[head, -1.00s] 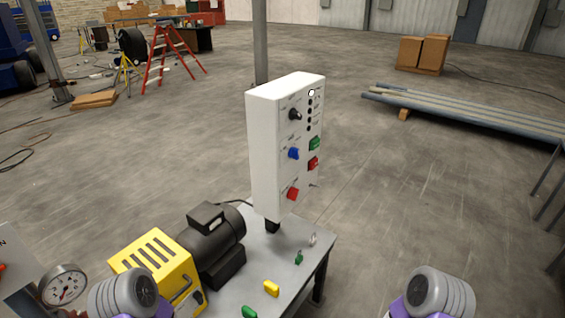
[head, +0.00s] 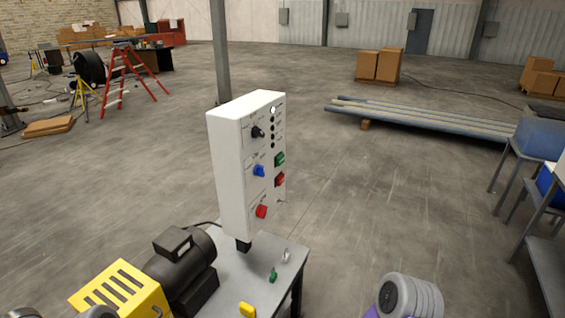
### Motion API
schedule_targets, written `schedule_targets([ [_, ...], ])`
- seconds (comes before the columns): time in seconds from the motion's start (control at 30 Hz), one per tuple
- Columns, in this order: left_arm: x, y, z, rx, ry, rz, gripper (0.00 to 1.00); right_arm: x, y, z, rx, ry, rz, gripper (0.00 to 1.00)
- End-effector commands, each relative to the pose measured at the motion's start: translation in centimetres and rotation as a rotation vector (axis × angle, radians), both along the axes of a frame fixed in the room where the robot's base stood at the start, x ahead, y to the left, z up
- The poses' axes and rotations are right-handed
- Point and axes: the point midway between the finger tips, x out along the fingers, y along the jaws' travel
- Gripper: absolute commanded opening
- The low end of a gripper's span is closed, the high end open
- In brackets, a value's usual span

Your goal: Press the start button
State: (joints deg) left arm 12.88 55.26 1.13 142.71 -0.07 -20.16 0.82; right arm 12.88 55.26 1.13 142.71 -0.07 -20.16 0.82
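A white control panel (head: 230,170) stands upright on a post at the back of a small grey metal table (head: 232,272). On its front are a green button (head: 279,160) with a red button (head: 279,180) just below it. To their left are a black knob (head: 257,132), a blue knob (head: 259,171) and a red knob (head: 261,211). The labels are too small to read. A white lamp (head: 273,110) tops a column of dark ones. Parts of my arms show at the bottom edge, but neither gripper is in view. Nothing touches the panel.
A black motor (head: 182,268) and a yellow slotted housing (head: 120,290) sit left of the panel. Small green (head: 273,275) and yellow (head: 247,310) handles are on the table. Grey benches (head: 540,250) stand at the right edge. The floor between is clear.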

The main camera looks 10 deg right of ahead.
Motion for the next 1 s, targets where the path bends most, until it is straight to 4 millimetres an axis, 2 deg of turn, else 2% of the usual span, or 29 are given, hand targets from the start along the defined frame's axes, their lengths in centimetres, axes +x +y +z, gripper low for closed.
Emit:
schedule_targets([
  [0.03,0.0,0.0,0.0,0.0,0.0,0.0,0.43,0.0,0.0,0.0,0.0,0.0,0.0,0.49],
  [0.3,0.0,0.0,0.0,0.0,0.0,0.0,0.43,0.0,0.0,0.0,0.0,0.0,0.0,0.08],
  [0.37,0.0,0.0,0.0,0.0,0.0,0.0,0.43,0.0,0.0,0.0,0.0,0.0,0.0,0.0],
  [1.0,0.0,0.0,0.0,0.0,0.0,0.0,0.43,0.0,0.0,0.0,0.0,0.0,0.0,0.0],
])
